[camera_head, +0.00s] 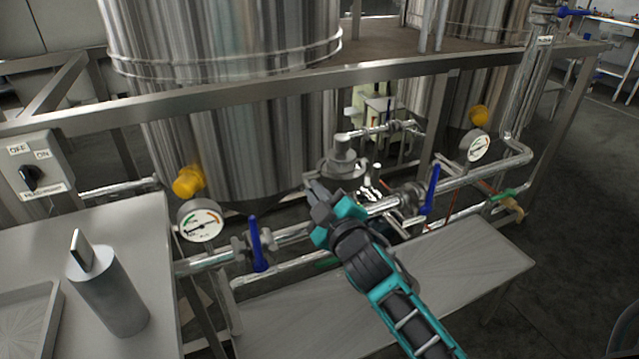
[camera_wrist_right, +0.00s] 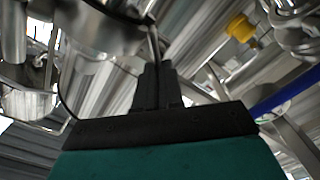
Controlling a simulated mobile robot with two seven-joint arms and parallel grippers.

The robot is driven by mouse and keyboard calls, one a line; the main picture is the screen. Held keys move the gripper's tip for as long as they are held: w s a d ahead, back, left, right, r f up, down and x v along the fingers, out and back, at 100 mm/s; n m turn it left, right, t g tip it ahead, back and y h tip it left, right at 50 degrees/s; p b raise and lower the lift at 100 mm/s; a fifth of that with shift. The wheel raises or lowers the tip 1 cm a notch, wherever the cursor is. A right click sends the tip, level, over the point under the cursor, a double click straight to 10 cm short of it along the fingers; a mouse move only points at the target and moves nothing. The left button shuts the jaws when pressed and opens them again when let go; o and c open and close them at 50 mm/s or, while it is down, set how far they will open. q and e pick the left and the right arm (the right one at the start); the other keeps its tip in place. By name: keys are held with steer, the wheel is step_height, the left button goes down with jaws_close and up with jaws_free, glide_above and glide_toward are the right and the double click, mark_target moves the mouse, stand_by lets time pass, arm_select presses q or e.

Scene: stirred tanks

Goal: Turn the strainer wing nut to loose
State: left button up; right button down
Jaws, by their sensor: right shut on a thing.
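My right gripper (camera_head: 315,190), a dark tool on a teal arm, reaches in from the lower right to the pipework in the head view. Its fingers are beside a steel fitting (camera_head: 342,160) with a round cap. In the right wrist view the two dark fingers (camera_wrist_right: 154,75) are together, shut on a thin part at their tips. This part fits the strainer wing nut, but the fingers hide most of it and I cannot tell its turn. A rounded steel body (camera_wrist_right: 100,28) is just beyond the fingertips. My left gripper is not in view.
A blue valve lever (camera_head: 257,243) stands left of my right gripper, and another blue lever (camera_head: 431,190) stands to its right. A pressure gauge (camera_head: 200,221) sits on the left pipe. A frame rail (camera_head: 250,88) crosses above. A low bench (camera_head: 460,262) is clear.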

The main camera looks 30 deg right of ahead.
steer(key=shift+a+f+n+p, duration=0.15)
steer(key=shift+n+p, duration=0.15)
steer(key=shift+n, duration=1.15)
steer(key=shift+f+n+p, duration=0.2)
steer(key=shift+n+p, duration=0.1)
steer(key=shift+n, duration=1.1)
steer(key=shift+a+f+n+p, duration=0.15)
steer(key=shift+n+p, duration=0.15)
steer(key=shift+n, duration=1.15)
steer(key=c, duration=1.5)
jaws_free()
steer(key=shift+c, duration=0.2)
steer(key=shift+s, duration=0.1)
